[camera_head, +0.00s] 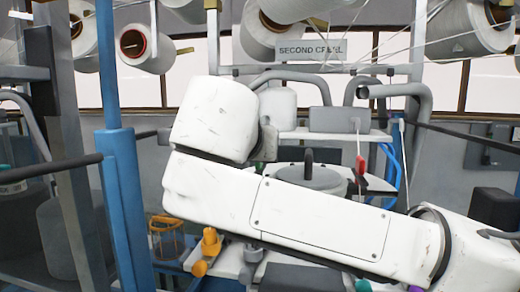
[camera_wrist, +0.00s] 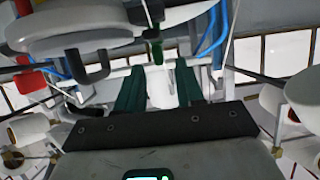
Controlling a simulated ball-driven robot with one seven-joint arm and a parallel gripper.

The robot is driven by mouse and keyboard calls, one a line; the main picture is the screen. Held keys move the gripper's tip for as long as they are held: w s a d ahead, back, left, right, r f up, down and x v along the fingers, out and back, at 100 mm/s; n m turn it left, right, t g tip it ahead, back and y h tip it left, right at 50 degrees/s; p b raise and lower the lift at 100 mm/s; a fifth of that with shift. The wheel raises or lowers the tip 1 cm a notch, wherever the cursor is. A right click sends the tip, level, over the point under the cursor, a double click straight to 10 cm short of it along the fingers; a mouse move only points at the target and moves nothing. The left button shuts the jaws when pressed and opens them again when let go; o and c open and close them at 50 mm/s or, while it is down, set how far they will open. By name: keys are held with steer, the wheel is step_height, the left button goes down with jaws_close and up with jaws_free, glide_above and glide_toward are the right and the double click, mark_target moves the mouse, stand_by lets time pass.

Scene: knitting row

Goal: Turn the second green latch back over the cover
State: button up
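The cover is a round grey lid with a dark looped handle; it shows in the head view (camera_head: 310,178), partly behind my arm, and at the upper left of the wrist view (camera_wrist: 85,30). A green latch (camera_wrist: 157,52) stands by the cover's rim in the wrist view, beside a dark bracket. My gripper (camera_wrist: 158,68) has two dark green fingers set apart, with nothing held between them. The latch appears just beyond the fingertips, in line with the gap; I cannot tell the exact distance. In the head view my arm hides the gripper and the green latch.
A grey box (camera_head: 338,119) stands behind the cover. Blue hoses (camera_head: 392,170) run at the right. A blue post (camera_head: 112,120) rises at left; yarn cones hang overhead.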

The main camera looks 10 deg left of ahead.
steer(key=shift+p+x, duration=0.55)
steer(key=shift+x, duration=1.55)
jaws_close()
